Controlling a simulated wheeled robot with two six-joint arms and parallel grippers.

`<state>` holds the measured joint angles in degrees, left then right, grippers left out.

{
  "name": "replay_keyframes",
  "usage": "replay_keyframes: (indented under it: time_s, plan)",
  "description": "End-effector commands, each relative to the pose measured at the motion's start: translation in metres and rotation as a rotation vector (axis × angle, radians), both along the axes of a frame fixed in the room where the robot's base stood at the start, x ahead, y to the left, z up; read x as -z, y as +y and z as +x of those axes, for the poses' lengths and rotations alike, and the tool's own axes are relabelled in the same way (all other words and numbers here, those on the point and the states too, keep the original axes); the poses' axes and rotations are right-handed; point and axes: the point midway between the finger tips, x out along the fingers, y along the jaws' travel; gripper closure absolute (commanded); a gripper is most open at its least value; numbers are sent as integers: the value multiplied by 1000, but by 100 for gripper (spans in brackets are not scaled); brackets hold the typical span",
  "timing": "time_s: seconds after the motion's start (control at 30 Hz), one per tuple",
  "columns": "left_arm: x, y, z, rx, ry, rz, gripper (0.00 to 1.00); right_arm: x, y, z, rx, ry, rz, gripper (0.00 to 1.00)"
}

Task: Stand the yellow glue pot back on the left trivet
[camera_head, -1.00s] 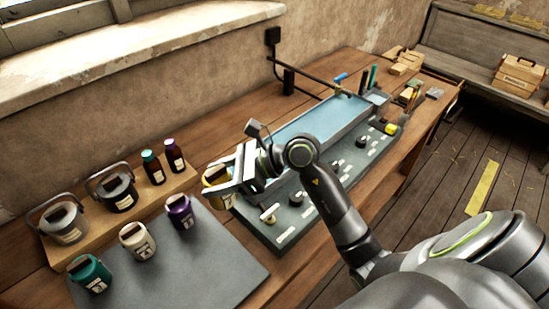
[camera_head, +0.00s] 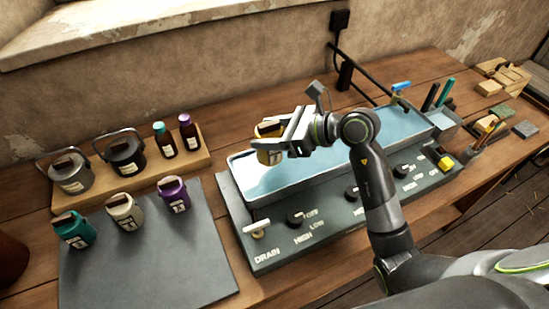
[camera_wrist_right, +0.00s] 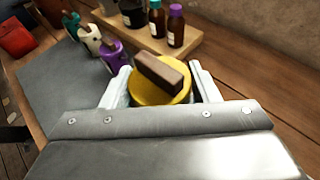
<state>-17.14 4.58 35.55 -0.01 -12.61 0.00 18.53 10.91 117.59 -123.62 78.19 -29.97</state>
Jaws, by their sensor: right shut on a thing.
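The yellow glue pot (camera_head: 269,156), with a brown block on its lid, is held up in my right gripper (camera_head: 280,142). The gripper is shut around the pot's sides. In the head view the pot appears over the left end of the long blue water basin (camera_head: 335,150); its height above it is hard to judge. In the right wrist view the pot's yellow lid (camera_wrist_right: 150,92) sits between the two pale fingers (camera_wrist_right: 162,84). I cannot make out a trivet in either view. My left gripper is not in view.
A grey mat (camera_head: 150,265) at left holds teal (camera_head: 74,230), cream (camera_head: 125,212) and purple (camera_head: 173,195) pots. The control panel (camera_head: 325,225) with knobs fronts the basin.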

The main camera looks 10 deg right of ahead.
Motion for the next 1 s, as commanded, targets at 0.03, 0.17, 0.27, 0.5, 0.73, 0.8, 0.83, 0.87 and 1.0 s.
replay_keyframes:
  time_s: [0.03,0.17,0.27,0.5,0.73,0.8,0.83,0.87,1.0]
  plan:
    - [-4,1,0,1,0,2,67,8,0,0,0,5,4,100]
    - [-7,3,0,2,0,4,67,26,0,0,1,0,3,100]
    - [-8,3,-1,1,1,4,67,34,0,0,0,0,2,100]
    - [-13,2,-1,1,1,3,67,65,0,0,0,0,2,100]
    - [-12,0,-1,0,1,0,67,69,0,0,-1,-5,0,100]
    - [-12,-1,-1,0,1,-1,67,69,0,0,0,-4,1,100]
    - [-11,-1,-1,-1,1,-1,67,70,0,0,0,-4,1,100]
    - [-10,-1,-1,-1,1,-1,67,71,0,0,0,-4,1,100]
    - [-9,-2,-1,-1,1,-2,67,73,0,0,0,-2,-1,36]
